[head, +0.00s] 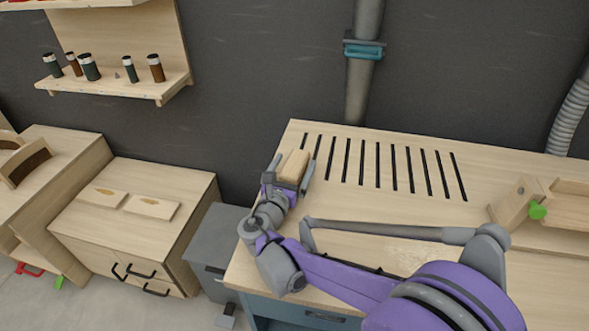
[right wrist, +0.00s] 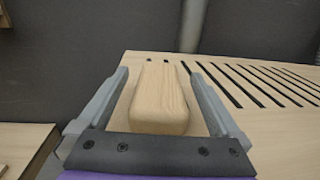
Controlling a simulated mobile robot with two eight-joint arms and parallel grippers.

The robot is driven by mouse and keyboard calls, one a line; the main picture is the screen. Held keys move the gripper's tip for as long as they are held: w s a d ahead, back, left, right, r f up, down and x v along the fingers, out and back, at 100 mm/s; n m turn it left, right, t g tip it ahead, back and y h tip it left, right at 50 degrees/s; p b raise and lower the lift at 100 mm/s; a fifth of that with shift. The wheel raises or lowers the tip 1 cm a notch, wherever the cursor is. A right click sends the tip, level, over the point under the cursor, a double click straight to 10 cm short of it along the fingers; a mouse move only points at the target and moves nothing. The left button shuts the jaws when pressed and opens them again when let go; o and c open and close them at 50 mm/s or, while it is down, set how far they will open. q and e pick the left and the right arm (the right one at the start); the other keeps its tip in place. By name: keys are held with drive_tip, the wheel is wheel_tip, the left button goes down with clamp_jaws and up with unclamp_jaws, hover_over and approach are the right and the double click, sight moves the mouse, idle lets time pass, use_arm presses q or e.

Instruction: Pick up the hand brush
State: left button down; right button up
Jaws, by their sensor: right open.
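The hand brush (head: 294,165) shows as a pale wooden block at the back left corner of the slotted workbench. Its bristles cannot be seen. My right gripper (head: 289,178) is open around the brush, with a finger on each side. In the right wrist view the brush (right wrist: 158,95) lies between the two grey fingers of the right gripper (right wrist: 159,74), with a gap visible on both sides. My left gripper is not in view.
The workbench (head: 400,140) has dark slots along its back. A wooden piece with a green knob (head: 537,210) stands at its right. A grey duct (head: 362,80) runs down the wall behind. A drawer cabinet (head: 150,230) stands to the left.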

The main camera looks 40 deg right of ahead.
drive_tip(key=shift+x, duration=0.8)
drive_tip(key=c, duration=1.5)
